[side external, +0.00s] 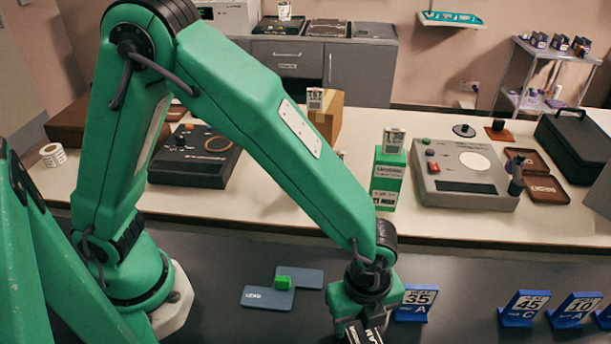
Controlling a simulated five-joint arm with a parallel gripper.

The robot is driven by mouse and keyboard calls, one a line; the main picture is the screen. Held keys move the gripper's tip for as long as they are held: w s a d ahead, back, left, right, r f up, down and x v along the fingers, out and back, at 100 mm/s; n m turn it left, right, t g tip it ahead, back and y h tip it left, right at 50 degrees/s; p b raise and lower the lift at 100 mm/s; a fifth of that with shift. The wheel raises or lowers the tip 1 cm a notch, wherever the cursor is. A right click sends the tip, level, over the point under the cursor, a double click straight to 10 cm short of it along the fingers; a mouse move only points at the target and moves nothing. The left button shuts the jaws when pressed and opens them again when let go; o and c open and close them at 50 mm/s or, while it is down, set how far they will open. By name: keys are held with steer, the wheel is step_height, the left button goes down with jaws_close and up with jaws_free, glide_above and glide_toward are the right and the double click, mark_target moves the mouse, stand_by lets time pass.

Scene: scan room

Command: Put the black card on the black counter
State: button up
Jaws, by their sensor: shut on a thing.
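My gripper (366,335) is at the bottom edge of the view, pointing down over the dark counter (445,290) in the foreground. Its fingertips are cut off by the frame. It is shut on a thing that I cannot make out. A black part with white lettering shows at the gripper's lower end; I cannot tell whether it is the black card or part of the gripper. No other black card is clear in view.
Behind is a pale table (300,185) with a green box (389,178) and a grey device (463,172).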

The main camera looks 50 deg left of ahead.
mark_target(357, 323)
steer(key=shift+f, duration=0.4)
steer(key=shift+f, duration=0.1)
steer(key=o, duration=1)
steer(key=shift+o, duration=0.2)
steer(key=shift+r, duration=0.2)
step_height(357, 323, up, 12)
steer(key=shift+a, duration=0.1)
